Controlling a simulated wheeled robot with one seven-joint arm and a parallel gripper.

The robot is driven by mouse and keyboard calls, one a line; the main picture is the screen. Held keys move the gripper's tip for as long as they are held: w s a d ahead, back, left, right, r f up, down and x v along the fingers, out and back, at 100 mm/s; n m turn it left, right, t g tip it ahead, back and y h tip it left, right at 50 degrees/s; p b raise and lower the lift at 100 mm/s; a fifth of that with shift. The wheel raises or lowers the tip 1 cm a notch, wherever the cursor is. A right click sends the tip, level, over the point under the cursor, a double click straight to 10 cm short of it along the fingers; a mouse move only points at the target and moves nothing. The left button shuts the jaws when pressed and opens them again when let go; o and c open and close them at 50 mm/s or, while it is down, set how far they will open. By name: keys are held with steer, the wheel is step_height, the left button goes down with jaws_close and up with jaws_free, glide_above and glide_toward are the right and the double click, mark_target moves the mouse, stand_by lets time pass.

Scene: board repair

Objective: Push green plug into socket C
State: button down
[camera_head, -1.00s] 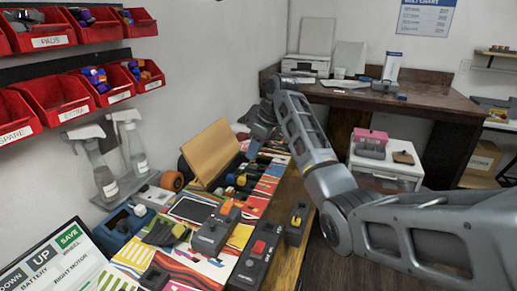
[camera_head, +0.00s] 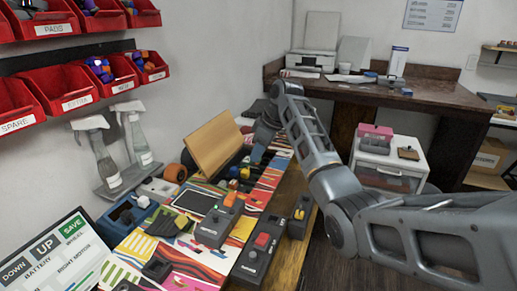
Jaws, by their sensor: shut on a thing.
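My gripper (camera_head: 257,154) is at the far end of the workbench, low over the colourful mat (camera_head: 208,257), right of the tilted wooden board (camera_head: 212,146). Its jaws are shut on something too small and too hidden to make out. I cannot pick out the green plug or socket C in this view. Small yellow and blue parts (camera_head: 244,173) lie just in front of the gripper.
A grey box with an orange top (camera_head: 215,228), one with a red button (camera_head: 255,260) and one with a yellow part (camera_head: 299,217) stand nearer. Spray bottles (camera_head: 102,160) stand left, below red bins (camera_head: 62,89). A screen (camera_head: 60,260) is front left.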

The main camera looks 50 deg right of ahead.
steer(key=shift+f+b, duration=0.65)
steer(key=shift+f, duration=1.35)
steer(key=shift+f, duration=0.7)
steer(key=shift+f+p, duration=0.4)
steer(key=shift+f, duration=0.1)
stand_by(1.5)
steer(key=shift+f, duration=0.55)
stand_by(0.9)
steer(key=c, duration=0.6)
jaws_free()
steer(key=shift+r, duration=0.3)
